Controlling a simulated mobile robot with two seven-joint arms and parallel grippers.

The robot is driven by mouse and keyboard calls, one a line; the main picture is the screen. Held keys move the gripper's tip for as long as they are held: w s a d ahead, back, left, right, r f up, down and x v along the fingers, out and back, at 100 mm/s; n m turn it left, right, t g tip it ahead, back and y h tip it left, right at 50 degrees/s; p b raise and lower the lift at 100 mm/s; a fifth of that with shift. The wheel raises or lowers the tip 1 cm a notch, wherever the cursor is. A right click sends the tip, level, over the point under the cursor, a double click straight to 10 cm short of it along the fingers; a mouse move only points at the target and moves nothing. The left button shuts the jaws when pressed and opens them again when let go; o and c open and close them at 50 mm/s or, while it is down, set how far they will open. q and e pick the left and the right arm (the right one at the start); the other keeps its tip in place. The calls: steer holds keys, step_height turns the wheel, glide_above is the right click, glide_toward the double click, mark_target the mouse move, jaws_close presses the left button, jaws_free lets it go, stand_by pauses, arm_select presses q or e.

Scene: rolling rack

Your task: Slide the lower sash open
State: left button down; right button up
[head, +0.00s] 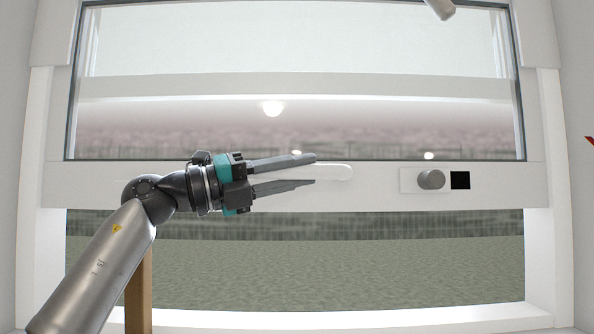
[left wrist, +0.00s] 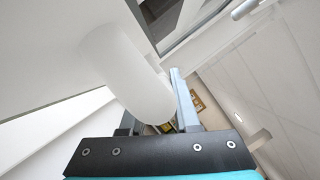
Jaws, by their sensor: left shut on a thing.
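The lower sash (head: 370,195) has a wide white bottom rail and a glass pane above it. The rail stands well above the sill (head: 400,318), with green ground showing through the gap. A white rounded handle (head: 338,172) sticks out on the rail. My left gripper (head: 315,170) is in front of the rail, shut on this handle, with one finger above it and one below. In the left wrist view the white handle (left wrist: 130,75) runs between the fingers (left wrist: 160,118), partly hiding one of them.
A grey round knob (head: 431,180) on a white plate and a black square (head: 460,180) sit on the rail to the right of the handle. White frame jambs (head: 553,200) stand at both sides. A brown upright post (head: 138,295) shows behind my left arm.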

mark_target(295, 134)
arm_select(q)
step_height(295, 134, up, 6)
steer(key=p, duration=0.5)
steer(key=shift+a+r, duration=0.1)
steer(key=shift+r, duration=0.05)
steer(key=c, duration=0.7)
jaws_free()
steer(key=shift+f, duration=0.2)
steer(key=shift+o, duration=0.2)
